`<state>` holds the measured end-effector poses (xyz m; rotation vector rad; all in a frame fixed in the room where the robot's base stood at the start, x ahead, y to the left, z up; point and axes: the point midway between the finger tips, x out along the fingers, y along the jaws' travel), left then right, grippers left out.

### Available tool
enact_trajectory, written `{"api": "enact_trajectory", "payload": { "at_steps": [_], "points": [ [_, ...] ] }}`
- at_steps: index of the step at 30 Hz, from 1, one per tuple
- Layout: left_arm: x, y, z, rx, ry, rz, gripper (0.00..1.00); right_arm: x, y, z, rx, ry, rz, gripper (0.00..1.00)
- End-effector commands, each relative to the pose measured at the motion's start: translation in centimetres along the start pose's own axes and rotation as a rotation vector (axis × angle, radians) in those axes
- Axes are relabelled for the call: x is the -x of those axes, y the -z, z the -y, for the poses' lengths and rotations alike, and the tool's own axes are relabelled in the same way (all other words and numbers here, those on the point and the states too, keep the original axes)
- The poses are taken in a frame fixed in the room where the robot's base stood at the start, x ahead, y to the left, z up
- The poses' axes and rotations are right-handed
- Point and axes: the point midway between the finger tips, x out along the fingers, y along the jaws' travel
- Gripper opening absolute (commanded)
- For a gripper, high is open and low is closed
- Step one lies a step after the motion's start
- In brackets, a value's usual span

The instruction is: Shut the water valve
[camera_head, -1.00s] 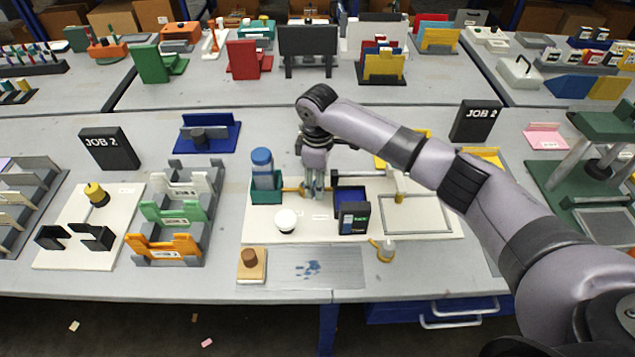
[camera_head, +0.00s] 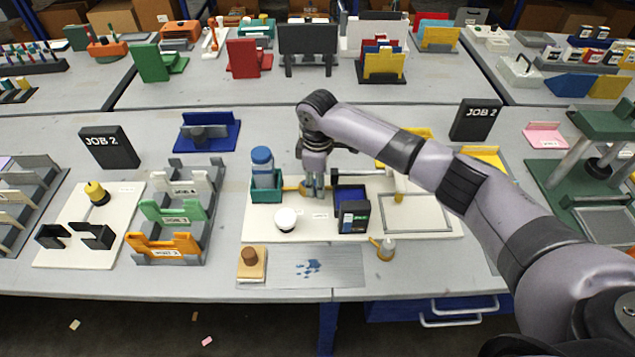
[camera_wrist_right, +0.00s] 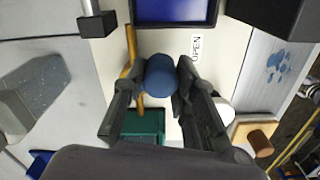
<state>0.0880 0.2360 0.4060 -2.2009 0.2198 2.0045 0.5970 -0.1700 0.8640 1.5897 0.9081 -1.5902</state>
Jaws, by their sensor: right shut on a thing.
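My right gripper (camera_head: 312,192) is lowered over the white board (camera_head: 400,224), between the teal holder (camera_head: 266,192) and the blue bin (camera_head: 350,194). In the wrist view its fingers (camera_wrist_right: 158,92) are closed on the sides of a round blue knob (camera_wrist_right: 160,75), which appears to be the water valve's handle. A yellow-orange bar (camera_wrist_right: 131,60) runs beside and partly under the knob. A label reading OPEN (camera_wrist_right: 197,45) is on the board near it. In the head view the fingers hide most of the knob. My left gripper is not in view.
A blue bottle (camera_head: 262,168) stands in the teal holder. A white ball (camera_head: 286,219) sits in front, and a dark box (camera_head: 354,218) stands at the bin's front. A wooden block with a brown knob (camera_head: 250,264) and a grey mat (camera_head: 312,268) lie near the table's front edge.

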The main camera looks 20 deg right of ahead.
Motion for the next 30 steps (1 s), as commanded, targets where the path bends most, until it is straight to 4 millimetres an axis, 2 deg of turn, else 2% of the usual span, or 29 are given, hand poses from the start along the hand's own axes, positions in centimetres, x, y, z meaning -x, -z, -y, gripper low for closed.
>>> {"api": "enact_trajectory", "payload": {
  "at_steps": [5, 14, 20, 30],
  "points": [
    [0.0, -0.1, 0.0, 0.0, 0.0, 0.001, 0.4, 0.0, 0.0, 0.0, 0.0, 0.0, 0.0, 0.0],
    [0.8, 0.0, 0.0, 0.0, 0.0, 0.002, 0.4, 0.2, 0.1, 0.2, -0.032, 0.002, 0.0, 0.0],
    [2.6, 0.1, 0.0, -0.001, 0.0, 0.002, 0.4, 0.5, 0.4, 0.5, -0.133, 0.003, 0.001, 0.0],
    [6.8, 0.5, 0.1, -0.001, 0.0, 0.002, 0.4, 0.6, 1.4, 1.4, -0.433, 0.005, 0.002, 0.0]
  ]
}}
